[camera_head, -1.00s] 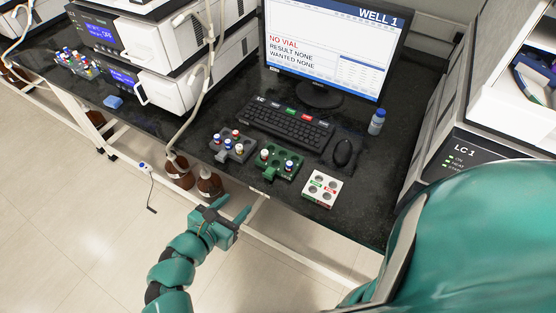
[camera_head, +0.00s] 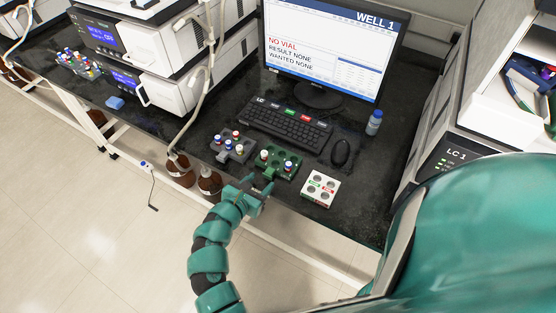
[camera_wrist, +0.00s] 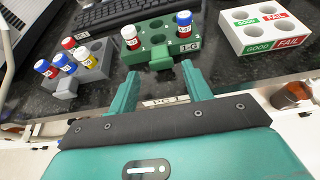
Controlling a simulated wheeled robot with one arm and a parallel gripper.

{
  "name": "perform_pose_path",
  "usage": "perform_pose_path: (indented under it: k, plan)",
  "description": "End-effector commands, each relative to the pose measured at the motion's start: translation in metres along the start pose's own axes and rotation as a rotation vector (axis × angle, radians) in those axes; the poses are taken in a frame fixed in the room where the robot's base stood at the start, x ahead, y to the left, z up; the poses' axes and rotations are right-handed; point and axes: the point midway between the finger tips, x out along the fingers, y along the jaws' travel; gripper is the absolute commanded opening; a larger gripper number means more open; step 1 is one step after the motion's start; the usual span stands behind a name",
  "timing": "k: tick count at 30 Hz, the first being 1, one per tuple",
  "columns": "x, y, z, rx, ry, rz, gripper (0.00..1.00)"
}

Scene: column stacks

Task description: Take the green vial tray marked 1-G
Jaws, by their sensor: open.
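The green vial tray (camera_head: 284,168) sits on the dark bench in front of the keyboard. My gripper (camera_head: 259,183) is at the bench's front edge, just short of the tray. In the wrist view my gripper (camera_wrist: 161,84) is open and empty, its two fingers pointing at the tab. I see a gap between the fingertips and the tab.
A grey vial tray (camera_head: 231,149) with several vials stands left of the green tray. A white GOOD/FAIL rack (camera_head: 321,188) stands to its right. The keyboard (camera_head: 285,127), mouse (camera_head: 341,152) and a blue-capped bottle (camera_head: 374,122) are behind.

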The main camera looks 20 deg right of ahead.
Motion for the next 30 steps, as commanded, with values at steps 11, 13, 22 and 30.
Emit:
perform_pose_path:
  k: [11, 13, 22, 30]
  plan:
    - [0.039, -0.003, 0.000, -0.001, 0.000, -0.005, 0.49]
    - [0.040, -0.003, -0.001, -0.001, 0.001, -0.003, 0.49]
    - [0.040, -0.002, -0.001, -0.001, 0.001, -0.003, 0.28]
    - [0.040, -0.002, -0.001, -0.001, 0.000, -0.002, 0.07]
